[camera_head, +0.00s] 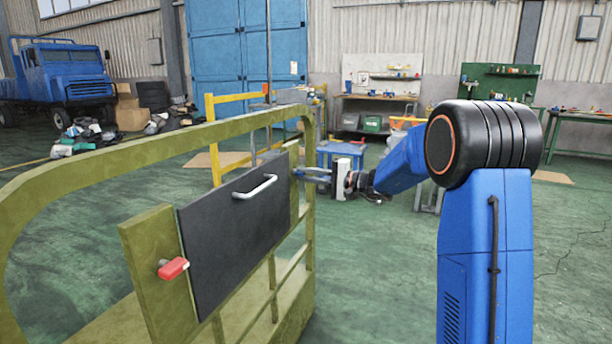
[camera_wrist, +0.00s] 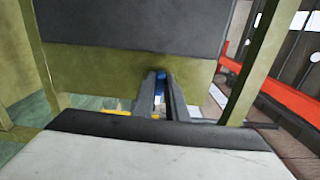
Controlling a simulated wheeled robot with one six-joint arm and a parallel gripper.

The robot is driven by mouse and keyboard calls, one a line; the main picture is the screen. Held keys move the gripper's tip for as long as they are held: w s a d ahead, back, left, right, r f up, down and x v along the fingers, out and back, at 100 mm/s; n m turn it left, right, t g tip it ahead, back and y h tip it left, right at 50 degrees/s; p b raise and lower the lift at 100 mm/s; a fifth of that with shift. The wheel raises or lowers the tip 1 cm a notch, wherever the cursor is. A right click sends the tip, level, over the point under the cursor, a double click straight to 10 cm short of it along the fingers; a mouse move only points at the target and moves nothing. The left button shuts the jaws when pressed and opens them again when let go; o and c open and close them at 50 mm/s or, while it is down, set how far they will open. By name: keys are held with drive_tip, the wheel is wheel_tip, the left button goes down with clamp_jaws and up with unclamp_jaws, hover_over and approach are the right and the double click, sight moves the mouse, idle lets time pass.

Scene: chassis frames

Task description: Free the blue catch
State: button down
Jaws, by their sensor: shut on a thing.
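The blue catch (camera_wrist: 160,86) shows in the wrist view between the two grey fingers of my gripper (camera_wrist: 161,78), on the olive frame just below a dark panel. My gripper is shut on it; the fingers hide most of the catch. In the head view my gripper (camera_head: 318,175) reaches left to the right edge of the olive frame (camera_head: 308,205), beside the dark panel (camera_head: 238,235). The panel has a silver handle (camera_head: 256,188). A red catch (camera_head: 173,268) sits on the frame at the panel's left side, away from my gripper.
The olive frame's curved top rail and upright bars stand close to my gripper. A yellow barrier (camera_head: 231,106) and a small blue table (camera_head: 341,153) stand behind it. Workbenches line the back wall, and a blue truck (camera_head: 62,77) is at far left. Open green floor lies around.

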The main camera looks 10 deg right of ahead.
drive_tip(key=shift+f+n, duration=0.15)
drive_tip(key=shift+n, duration=0.15)
drive_tip(key=c, duration=1.8)
unclamp_jaws()
drive_tip(key=shift+o, duration=0.2)
drive_tip(key=v, duration=1.7)
drive_tip(key=shift+s+d, duration=0.15)
drive_tip(key=shift+d, duration=0.05)
drive_tip(key=shift+a, duration=0.1)
